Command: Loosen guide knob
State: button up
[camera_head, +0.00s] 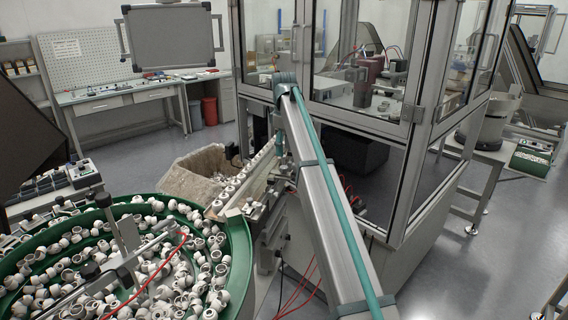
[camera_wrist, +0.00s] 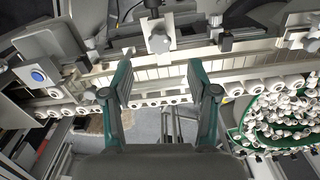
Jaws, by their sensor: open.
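A pale grey lobed knob (camera_wrist: 160,43) on a short mount stands at the top middle of the wrist view, above the guide rail (camera_wrist: 160,70). I take it to be the guide knob. My gripper (camera_wrist: 160,80) is open and empty, with its two green-and-grey fingers spread apart. The knob lies beyond the fingertips, roughly centred between them and not touched. In the head view my arm runs up to the guide track (camera_head: 245,185), and I cannot make out the knob there.
White caps line the track below the rail. A green bowl feeder (camera_head: 237,270) full of white caps is at lower left; it also shows in the wrist view (camera_wrist: 243,125). A box with a blue button (camera_wrist: 38,76) is at left. A glazed cabinet (camera_head: 400,180) stands close right of the track.

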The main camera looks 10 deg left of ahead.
aim_at(284, 167)
notch_tip(284, 167, down, 7)
jog(key=shift+f+p, duration=0.1)
jog(key=shift+p, duration=0.75)
grip_shut()
jog(key=shift+n, duration=0.8)
grip_release()
jog(key=shift+r, duration=0.2)
notch_tip(284, 167, up, 12)
